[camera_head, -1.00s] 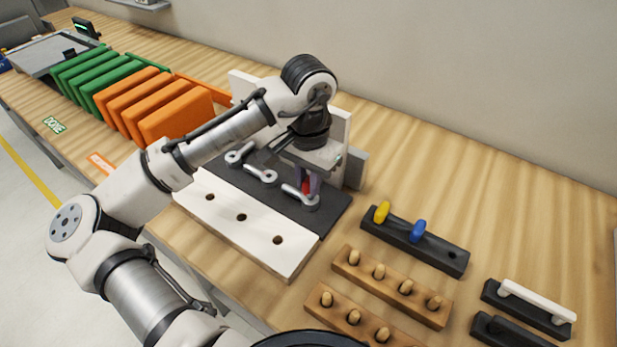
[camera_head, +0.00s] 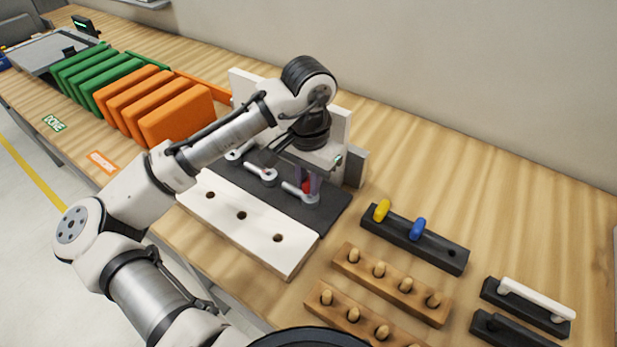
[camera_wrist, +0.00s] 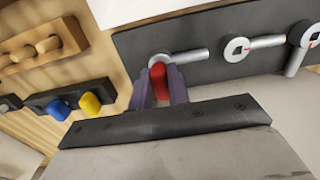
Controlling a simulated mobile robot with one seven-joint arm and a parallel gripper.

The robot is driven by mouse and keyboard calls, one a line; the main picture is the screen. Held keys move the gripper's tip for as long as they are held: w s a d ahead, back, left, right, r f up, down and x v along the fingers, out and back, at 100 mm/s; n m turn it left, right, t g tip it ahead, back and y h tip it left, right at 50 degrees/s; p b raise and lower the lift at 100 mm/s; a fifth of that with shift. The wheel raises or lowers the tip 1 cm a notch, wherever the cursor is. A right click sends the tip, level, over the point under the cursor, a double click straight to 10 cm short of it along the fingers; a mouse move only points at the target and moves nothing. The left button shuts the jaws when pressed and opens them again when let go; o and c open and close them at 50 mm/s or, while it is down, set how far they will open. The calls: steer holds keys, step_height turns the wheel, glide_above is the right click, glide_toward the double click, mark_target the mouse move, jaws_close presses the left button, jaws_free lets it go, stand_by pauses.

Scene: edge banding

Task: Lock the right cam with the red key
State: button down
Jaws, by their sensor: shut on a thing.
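The red key (camera_wrist: 158,82) is between the fingers of my gripper (camera_wrist: 158,88), which is shut on it. In the head view my gripper (camera_head: 308,186) is over the right cam (camera_head: 300,193) on the dark plate (camera_head: 325,208). In the wrist view the key's tip is at the round end of this cam (camera_wrist: 185,56); the fingers hide part of the contact, so I cannot tell how deep it sits. The middle cam (camera_head: 262,174) and the left cam (camera_head: 236,153) stand further left on the same plate.
A white board with three holes (camera_head: 225,226) lies in front of the plate. The black key rack (camera_head: 440,252) at right holds a yellow key (camera_head: 382,210) and a blue key (camera_head: 418,229). Wooden peg racks (camera_head: 395,290) stand nearer. Orange panels (camera_head: 178,118) stand at left.

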steer(key=shift+f+b, duration=0.35)
steer(key=shift+f, duration=0.35)
stand_by(0.5)
stand_by(0.3)
steer(key=m, duration=0.4)
steer(key=shift+w+a+m, duration=0.1)
steer(key=shift+a+m, duration=0.05)
steer(key=shift+m, duration=0.25)
steer(key=m, duration=0.4)
steer(key=shift+w+a+m+p, duration=0.1)
steer(key=shift+w+m+p, duration=0.05)
steer(key=shift+m+p, duration=0.25)
